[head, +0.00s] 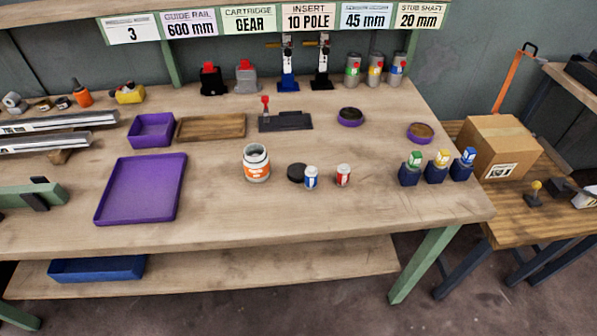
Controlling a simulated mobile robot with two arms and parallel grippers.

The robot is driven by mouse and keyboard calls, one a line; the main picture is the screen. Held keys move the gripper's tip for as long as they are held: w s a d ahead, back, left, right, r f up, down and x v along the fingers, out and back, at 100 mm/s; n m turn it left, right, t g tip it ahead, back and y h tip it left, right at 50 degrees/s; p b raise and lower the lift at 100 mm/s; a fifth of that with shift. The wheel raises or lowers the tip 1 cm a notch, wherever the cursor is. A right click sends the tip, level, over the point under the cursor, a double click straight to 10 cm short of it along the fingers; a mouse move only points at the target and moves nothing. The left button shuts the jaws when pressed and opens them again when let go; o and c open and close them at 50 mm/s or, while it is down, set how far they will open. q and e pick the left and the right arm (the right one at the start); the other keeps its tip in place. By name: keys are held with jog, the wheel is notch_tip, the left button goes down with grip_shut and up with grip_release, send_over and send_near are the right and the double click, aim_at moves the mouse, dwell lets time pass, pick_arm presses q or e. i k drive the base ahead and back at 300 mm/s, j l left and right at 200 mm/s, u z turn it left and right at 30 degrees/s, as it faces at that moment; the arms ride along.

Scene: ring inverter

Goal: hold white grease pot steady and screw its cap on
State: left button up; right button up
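The white grease pot (257,164) stands upright on the workbench, near its middle. It has an orange label, and its top shows a threaded neck with no cap on it. A black round cap (297,173) lies flat on the bench to the right of the pot, apart from it. A small blue-and-white container (311,178) stands right beside the cap and partly covers its edge. Neither of my grippers shows in the head view.
A red-and-white container (343,175) stands further right. A large purple tray (140,215) lies to the left, and a black fixture with a red knob (285,122) sits behind. Several blue holders (436,174) stand near the right edge. The bench front before the pot is clear.

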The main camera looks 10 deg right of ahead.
aim_at(256, 169)
jog(key=u, duration=1.65)
jog(key=k+l, duration=0.35)
jog(key=k, duration=0.15)
jog(key=k+l, duration=0.3)
jog(key=k, duration=0.15)
